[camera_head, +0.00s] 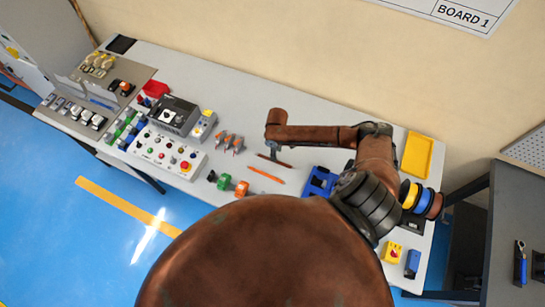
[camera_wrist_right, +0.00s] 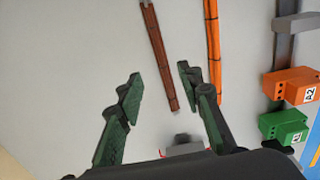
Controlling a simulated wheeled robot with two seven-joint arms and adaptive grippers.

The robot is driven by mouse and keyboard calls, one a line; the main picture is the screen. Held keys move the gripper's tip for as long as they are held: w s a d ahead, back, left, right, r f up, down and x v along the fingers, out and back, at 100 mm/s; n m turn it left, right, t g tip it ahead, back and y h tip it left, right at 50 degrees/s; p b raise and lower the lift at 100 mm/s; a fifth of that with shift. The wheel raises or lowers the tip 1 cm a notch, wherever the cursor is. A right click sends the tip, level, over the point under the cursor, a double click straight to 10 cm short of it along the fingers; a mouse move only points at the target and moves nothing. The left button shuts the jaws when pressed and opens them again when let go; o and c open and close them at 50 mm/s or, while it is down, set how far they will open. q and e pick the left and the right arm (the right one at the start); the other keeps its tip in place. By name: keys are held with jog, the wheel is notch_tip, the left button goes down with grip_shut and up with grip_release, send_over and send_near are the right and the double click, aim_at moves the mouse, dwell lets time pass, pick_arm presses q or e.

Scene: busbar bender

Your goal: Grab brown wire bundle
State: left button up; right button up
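The brown wire bundle (camera_head: 281,162) is a thin straight dark-brown strip lying on the white table in the head view. In the right wrist view the brown wire bundle (camera_wrist_right: 160,55) runs lengthwise, its near end between the fingertips as pictured. My right gripper (camera_head: 273,154) hangs over the bundle, partly hiding it. In the right wrist view my right gripper (camera_wrist_right: 160,82) is open, with green-padded fingers on either side of the bundle and nothing held. Height above the bundle is hard to judge. My left gripper is not in view.
An orange wire bundle (camera_head: 266,175) lies beside the brown one, also seen in the wrist view (camera_wrist_right: 213,45). Green and orange terminal blocks (camera_head: 232,184) and a blue container (camera_head: 320,182) are close by. A yellow tray (camera_head: 418,155) lies at right. The table behind the bundles is clear.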

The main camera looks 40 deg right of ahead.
jog(key=shift+f, duration=0.45)
jog(key=shift+w+a+f+p, duration=0.15)
jog(key=shift+f+p, duration=0.1)
jog(key=shift+f, duration=0.35)
jog(key=shift+s+a+f+p, duration=0.1)
jog(key=shift+a+f+p, duration=0.1)
jog(key=shift+f, duration=0.35)
notch_tip(320, 180, down, 2)
jog(key=shift+w+d+f, duration=0.1)
jog(key=shift+f, duration=0.15)
jog(key=c, duration=0.6)
jog(key=shift+c, duration=1.4)
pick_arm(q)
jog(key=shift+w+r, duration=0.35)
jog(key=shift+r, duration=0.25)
pick_arm(e)
grip_shut()
